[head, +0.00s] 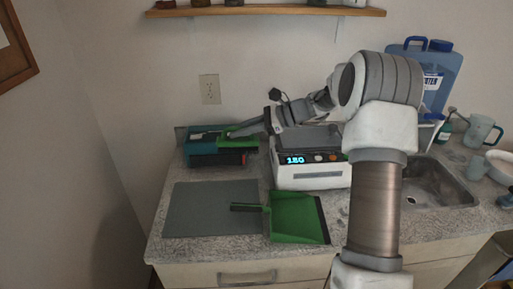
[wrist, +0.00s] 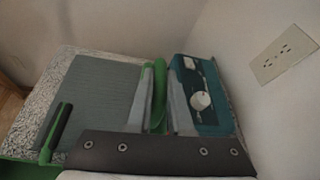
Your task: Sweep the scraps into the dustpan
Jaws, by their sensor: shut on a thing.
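My gripper (head: 263,127) is shut on a green handle (head: 241,130), likely that of a hand brush, above the right part of a teal box. In the wrist view the green handle (wrist: 159,98) lies between the two fingers (wrist: 164,108). Any bristles cannot be made out clearly. The green dustpan (head: 297,218) lies on the counter's front part, its handle pointing left over the edge of the grey mat (head: 205,210). The dustpan's handle (wrist: 57,130) shows at the lower left of the wrist view. I cannot make out any scraps on the mat or in the dustpan.
The teal box (head: 200,158) stands against the wall behind the mat and holds a small white thing (wrist: 200,101). A white appliance (head: 308,176) with a lit display stands to its right, then a sink (head: 436,188). A wall shelf (head: 265,12) hangs above. The mat looks clear.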

